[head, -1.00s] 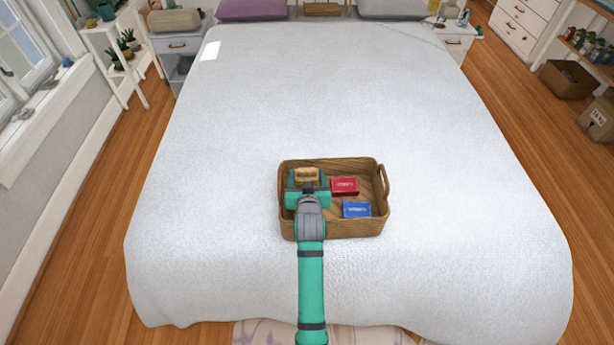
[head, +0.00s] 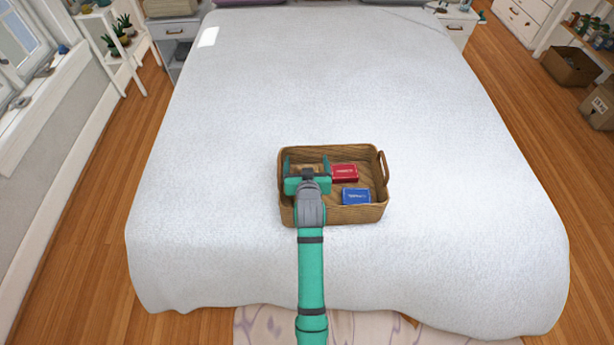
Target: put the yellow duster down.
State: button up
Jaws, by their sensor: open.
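The yellow duster (head: 307,168), a small tan-yellow bundle, shows in the head view at the back left inside a brown wicker basket (head: 345,215) on the bed. My teal gripper (head: 307,164) is over the left part of the basket. Its jaws are open, with one finger on either side of the duster. The gripper's body hides the near part of the duster. I cannot tell whether the duster touches the basket floor or a finger.
A red box (head: 345,173) lies in the basket to the right of my gripper, and a blue box (head: 356,196) lies nearer the front. The basket walls stand around them. The white bed (head: 470,200) around the basket is clear.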

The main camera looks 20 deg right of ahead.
jog(key=v, duration=1.1)
jog(key=shift+s, duration=0.3)
jog(key=shift+a, duration=0.2)
